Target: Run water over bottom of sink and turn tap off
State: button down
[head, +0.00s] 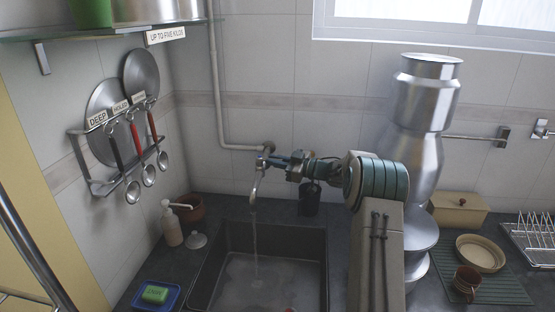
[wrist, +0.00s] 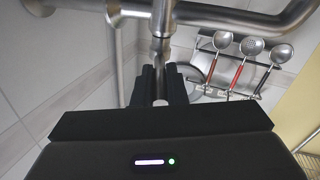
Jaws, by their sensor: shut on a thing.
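The tap (head: 258,178) comes out of the back wall over the dark sink (head: 318,262). A thin stream of water (head: 254,235) falls from its spout into the sink, and the bottom looks wet and greyish. My gripper (head: 272,161) reaches in from the right to the top of the tap. In the wrist view my gripper's dark fingers (wrist: 160,85) are shut on the metal tap handle (wrist: 160,52), below the wide pipe (wrist: 225,17). The fingers hide part of the handle.
A soap dispenser (head: 172,226), a brown pot (head: 190,208) and a blue dish with green soap (head: 155,296) stand left of the sink. Ladles (head: 148,175) hang on the left wall. A tall steel canister stack (head: 420,130) stands right, behind my arm. A dark cup (head: 309,200) stands behind the sink.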

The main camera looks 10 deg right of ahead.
dwell(0.3)
jog(key=c, duration=1.5)
grip_release()
jog(key=shift+o, duration=0.2)
jog(key=b+v, duration=0.3)
jog(key=v, duration=1)
jog(key=shift+s+d, duration=0.25)
